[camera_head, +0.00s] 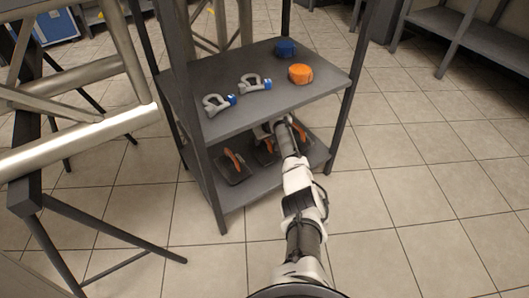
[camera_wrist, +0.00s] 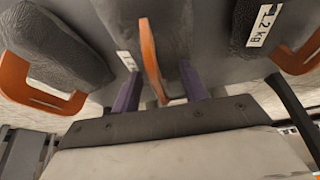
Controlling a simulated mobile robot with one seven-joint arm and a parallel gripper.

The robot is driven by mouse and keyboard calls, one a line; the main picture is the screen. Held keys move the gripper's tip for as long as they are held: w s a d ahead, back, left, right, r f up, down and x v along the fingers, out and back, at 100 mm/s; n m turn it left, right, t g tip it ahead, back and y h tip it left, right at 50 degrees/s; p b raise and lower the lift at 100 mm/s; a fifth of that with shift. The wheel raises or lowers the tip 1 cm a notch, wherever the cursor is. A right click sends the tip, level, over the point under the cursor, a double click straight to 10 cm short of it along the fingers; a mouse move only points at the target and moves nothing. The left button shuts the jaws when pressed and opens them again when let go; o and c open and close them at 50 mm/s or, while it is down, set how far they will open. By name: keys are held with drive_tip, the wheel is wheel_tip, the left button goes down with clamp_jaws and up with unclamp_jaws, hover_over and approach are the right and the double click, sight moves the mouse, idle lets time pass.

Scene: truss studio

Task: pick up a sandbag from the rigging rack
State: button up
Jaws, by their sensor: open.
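Dark grey sandbags with orange handles lie on the lower shelf of the rigging rack. In the head view I see the left sandbag (camera_head: 236,172) clearly, and the middle sandbag (camera_head: 265,157) partly behind my arm. In the wrist view, a middle sandbag (camera_wrist: 172,18) with a white label has its orange handle (camera_wrist: 149,55) between the two purple fingers of my gripper (camera_wrist: 160,90). The fingers are open, one on each side of the handle, with gaps visible. In the head view my arm hides part of the bags and the fingers.
The upper shelf (camera_head: 225,75) overhangs the bags and holds two shackles (camera_head: 254,83), an orange roll (camera_head: 300,73) and a blue roll (camera_head: 286,47). In the wrist view, neighbouring sandbags lie left (camera_wrist: 60,40) and right (camera_wrist: 262,22).

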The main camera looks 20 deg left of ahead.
clamp_jaws()
idle(1.3)
drive_tip(key=shift+r, duration=0.1)
